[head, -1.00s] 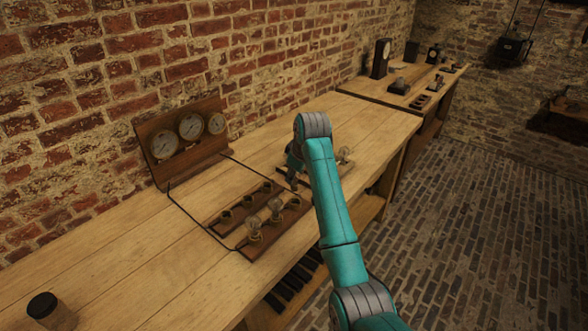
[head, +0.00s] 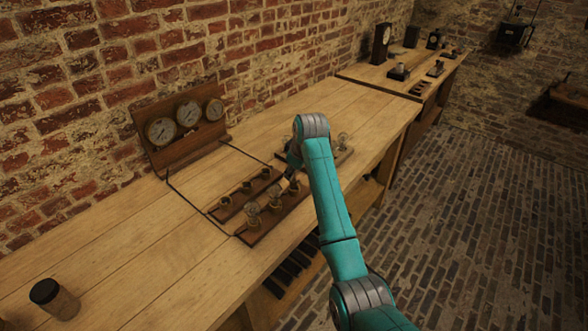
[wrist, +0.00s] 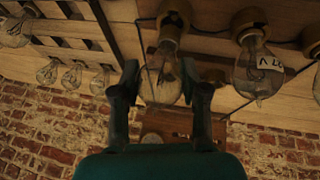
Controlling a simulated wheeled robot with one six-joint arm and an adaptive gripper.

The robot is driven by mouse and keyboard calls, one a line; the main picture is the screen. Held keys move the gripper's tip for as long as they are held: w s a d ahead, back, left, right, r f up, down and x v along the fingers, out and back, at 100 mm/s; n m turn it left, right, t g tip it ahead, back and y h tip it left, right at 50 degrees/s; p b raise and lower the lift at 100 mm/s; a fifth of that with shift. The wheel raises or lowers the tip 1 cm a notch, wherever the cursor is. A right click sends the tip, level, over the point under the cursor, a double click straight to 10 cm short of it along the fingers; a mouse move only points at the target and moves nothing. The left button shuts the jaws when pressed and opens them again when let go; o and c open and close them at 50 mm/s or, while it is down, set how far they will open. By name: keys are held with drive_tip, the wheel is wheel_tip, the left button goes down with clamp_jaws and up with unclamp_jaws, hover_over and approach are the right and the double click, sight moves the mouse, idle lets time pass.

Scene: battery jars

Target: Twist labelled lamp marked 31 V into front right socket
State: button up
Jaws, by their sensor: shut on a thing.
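My gripper (wrist: 160,95) is shut on a clear glass lamp (wrist: 165,72), with one finger on each side of its bulb. No label shows on the side of this lamp that I see. Its brass cap points to the top of the wrist view; I cannot tell whether it sits in a socket. Beside it, to the right, stands another lamp (wrist: 258,75) with a white label, on which a V is readable. In the head view my gripper (head: 290,184) is at the right end of the wooden socket board (head: 247,238), partly hidden by my arm. Two lamps (head: 253,213) stand in its front row.
A panel with three gauges (head: 160,165) stands against the brick wall, wired to the socket board. Several lamps (wrist: 47,72) stand on another stand, partly behind my arm. A dark-lidded jar (head: 60,300) is at the left. Bare bench (head: 150,260) lies between.

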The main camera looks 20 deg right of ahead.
drive_tip(key=shift+s+d, duration=0.1)
drive_tip(key=shift+f, duration=1.15)
idle(0.8)
drive_tip(key=m+h, duration=0.1)
drive_tip(key=m, duration=0.2)
drive_tip(key=shift+a, duration=0.2)
drive_tip(key=m+h, duration=0.1)
drive_tip(key=m, duration=0.2)
drive_tip(key=shift+h, duration=0.3)
drive_tip(key=shift+m, duration=0.3)
drive_tip(key=shift+a+m+g+h, duration=0.1)
drive_tip(key=shift+m+g+h, duration=0.35)
drive_tip(key=shift+m, duration=0.55)
drive_tip(key=m+g+h, duration=0.1)
drive_tip(key=m, duration=0.3)
